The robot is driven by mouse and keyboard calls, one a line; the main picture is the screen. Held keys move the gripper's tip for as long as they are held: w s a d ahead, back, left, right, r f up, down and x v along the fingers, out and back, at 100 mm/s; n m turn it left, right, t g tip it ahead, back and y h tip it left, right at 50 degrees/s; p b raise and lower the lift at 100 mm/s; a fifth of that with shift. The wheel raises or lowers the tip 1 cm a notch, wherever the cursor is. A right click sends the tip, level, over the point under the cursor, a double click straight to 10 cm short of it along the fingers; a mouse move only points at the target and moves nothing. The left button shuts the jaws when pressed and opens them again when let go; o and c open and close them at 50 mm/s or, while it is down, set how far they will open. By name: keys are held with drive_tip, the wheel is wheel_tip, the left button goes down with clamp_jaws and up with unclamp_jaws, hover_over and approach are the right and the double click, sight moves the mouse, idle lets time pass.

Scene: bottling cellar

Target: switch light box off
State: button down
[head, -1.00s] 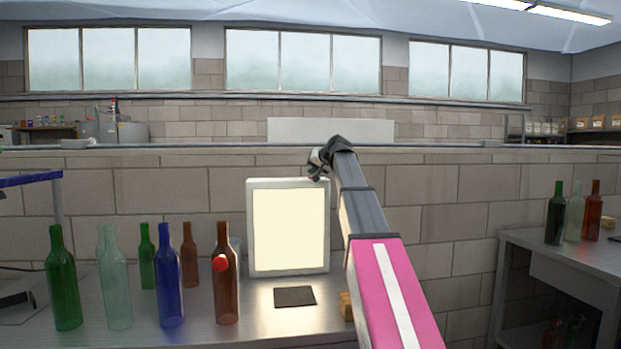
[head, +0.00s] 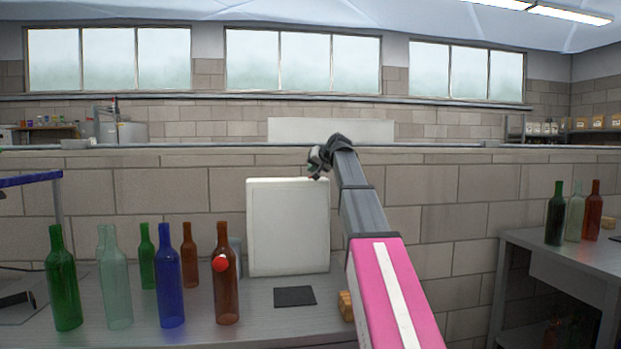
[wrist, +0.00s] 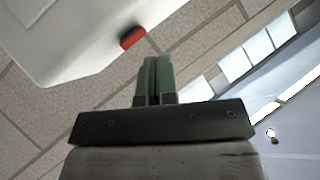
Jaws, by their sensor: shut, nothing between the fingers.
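The light box (head: 288,228) stands upright at the back of the steel bench. Its panel is dull white and unlit. In the wrist view the light box (wrist: 70,40) fills the upper left, with a red switch (wrist: 132,37) on its edge. My gripper (head: 316,166) is at the box's top right corner in the head view. In the wrist view my gripper (wrist: 155,62) has its green fingers shut together and empty, with the tips just below the red switch. I cannot tell whether they touch it.
Several bottles stand on the bench left of the box, including a blue one (head: 168,275) and a brown one (head: 226,275) with a red spot. A dark mat (head: 295,296) lies before the box. A second bench (head: 570,262) with bottles is at the right.

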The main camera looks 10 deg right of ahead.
drive_tip(key=shift+r, duration=0.25)
drive_tip(key=shift+s+r, duration=0.1)
drive_tip(key=shift+s+r, duration=0.25)
drive_tip(key=shift+r, duration=0.5)
drive_tip(key=shift+s+r, duration=0.25)
drive_tip(key=shift+r, duration=0.5)
drive_tip(key=shift+s+r, duration=0.25)
drive_tip(key=shift+r, duration=0.5)
